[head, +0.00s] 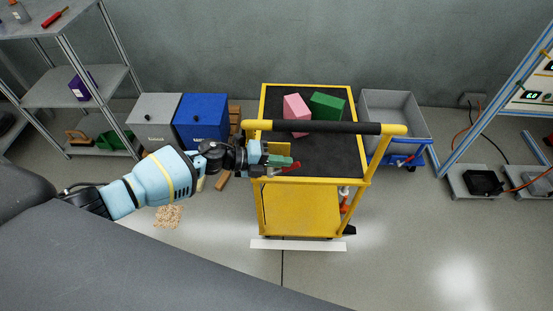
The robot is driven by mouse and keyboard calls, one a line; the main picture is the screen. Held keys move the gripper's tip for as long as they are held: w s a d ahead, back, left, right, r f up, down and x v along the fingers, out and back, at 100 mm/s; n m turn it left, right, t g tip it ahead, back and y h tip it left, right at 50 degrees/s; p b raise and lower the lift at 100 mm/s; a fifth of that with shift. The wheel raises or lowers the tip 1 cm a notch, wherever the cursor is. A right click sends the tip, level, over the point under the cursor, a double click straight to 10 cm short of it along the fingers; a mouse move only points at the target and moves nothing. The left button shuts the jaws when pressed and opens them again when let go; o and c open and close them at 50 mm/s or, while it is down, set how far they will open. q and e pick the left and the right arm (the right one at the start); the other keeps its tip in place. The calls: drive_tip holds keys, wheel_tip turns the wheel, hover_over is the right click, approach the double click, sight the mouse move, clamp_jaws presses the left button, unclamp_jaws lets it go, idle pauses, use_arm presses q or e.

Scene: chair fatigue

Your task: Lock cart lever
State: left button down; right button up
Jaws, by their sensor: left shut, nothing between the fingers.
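The yellow cart (262,213) stands in the middle of the head view, with a dark top and a black push handle (342,128). A small red part (291,169), which looks like the cart's lever, shows at the near edge of the cart's top. My left gripper (284,162) is shut and empty. It reaches in from the left over the cart's near left corner, at or right beside the red part. I cannot tell whether they touch, and the gripper hides some of that corner. My right gripper is not in view.
A pink block (296,106) and a green block (327,105) sit on the cart. Grey (155,121) and blue (201,118) bins stand left, near a metal shelf (75,87). A grey tub (394,112) on a blue base stands right. The floor at front right is clear.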

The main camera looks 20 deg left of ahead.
use_arm(q)
drive_tip(key=shift+d+f, duration=0.15)
drive_tip(key=shift+d, duration=0.2)
idle(0.4)
drive_tip(key=v, duration=0.8)
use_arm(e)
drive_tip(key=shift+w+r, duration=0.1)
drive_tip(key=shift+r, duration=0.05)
use_arm(q)
drive_tip(key=shift+w, duration=0.15)
